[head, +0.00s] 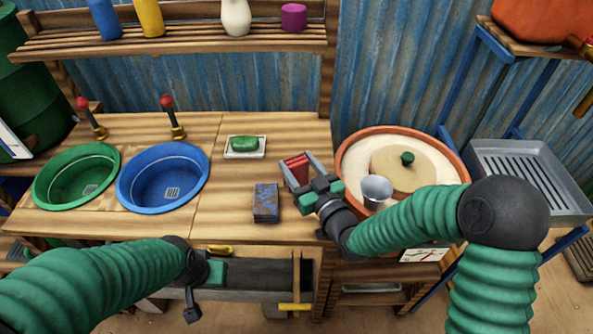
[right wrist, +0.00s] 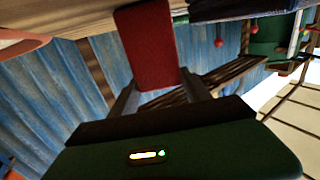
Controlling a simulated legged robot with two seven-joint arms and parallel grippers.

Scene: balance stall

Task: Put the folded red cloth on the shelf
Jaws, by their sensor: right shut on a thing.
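The folded red cloth (head: 297,165) is between the fingers of my right gripper (head: 298,172), which is shut on it. It is held near the right end of the wooden counter, left of the round pot. In the right wrist view the red cloth (right wrist: 148,45) stands up between the two fingers (right wrist: 160,95). The slatted wooden shelf (head: 200,47) runs along the back wall above the counter. My left gripper (head: 205,280) is low in front of the counter's edge, and its fingertips cannot be made out clearly.
On the shelf stand a blue bottle (head: 104,18), a yellow bottle (head: 149,17), a white vase (head: 236,17) and a purple cup (head: 294,17). A blue patterned folded cloth (head: 266,203) and a soap dish (head: 245,154) lie on the counter. Green (head: 77,178) and blue (head: 162,180) basins are left.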

